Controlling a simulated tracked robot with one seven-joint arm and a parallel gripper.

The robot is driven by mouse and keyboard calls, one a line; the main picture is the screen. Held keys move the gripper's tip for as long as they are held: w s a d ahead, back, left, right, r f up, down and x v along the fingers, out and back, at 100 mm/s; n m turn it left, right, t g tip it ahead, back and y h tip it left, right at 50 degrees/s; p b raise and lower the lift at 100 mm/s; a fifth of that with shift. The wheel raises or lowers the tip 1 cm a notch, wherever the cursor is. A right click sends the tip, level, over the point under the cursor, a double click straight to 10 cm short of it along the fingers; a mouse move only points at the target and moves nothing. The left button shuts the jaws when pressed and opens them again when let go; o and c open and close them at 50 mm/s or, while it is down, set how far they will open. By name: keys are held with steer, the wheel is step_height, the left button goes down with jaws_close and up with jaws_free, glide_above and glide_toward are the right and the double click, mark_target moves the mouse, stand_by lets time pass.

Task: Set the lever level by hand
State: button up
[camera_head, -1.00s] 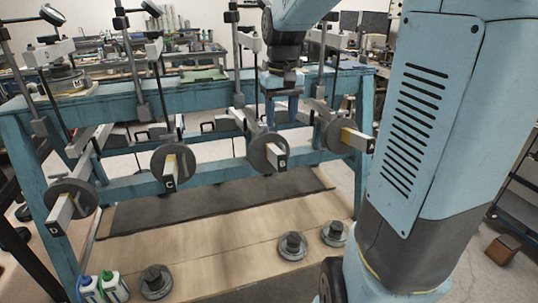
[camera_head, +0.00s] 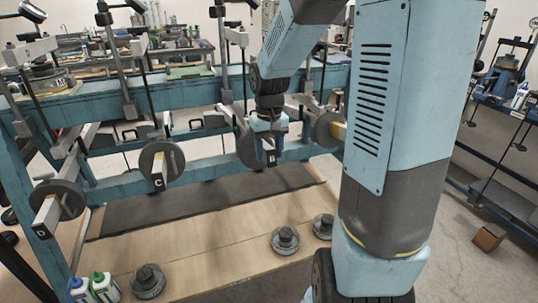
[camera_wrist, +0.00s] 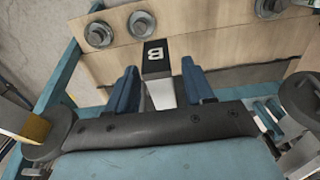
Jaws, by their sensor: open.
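In the head view, lever B (camera_head: 271,158) sticks out from the blue frame (camera_head: 180,92) toward me, with a dark round weight (camera_head: 247,150) on it. My gripper (camera_head: 268,132) is low over this lever. In the wrist view, my open gripper (camera_wrist: 159,72) has a blue finger on either side of lever B (camera_wrist: 162,95), whose black end shows the letter B. I cannot tell whether either finger touches it, or whether the lever is level. Lever C (camera_head: 158,181) and lever D (camera_head: 44,214) stand to the left. A further lever's weight (camera_head: 328,130) is partly hidden by my arm.
Loose dark weights stand on the wooden board: one at the front (camera_head: 148,281), two further right (camera_head: 285,240) (camera_head: 323,226). Bottles (camera_head: 104,287) stand at the lower left. A brown box (camera_head: 488,237) lies on the floor at right. The middle of the board is clear.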

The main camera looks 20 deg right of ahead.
steer(key=shift+f, duration=0.7)
jaws_close()
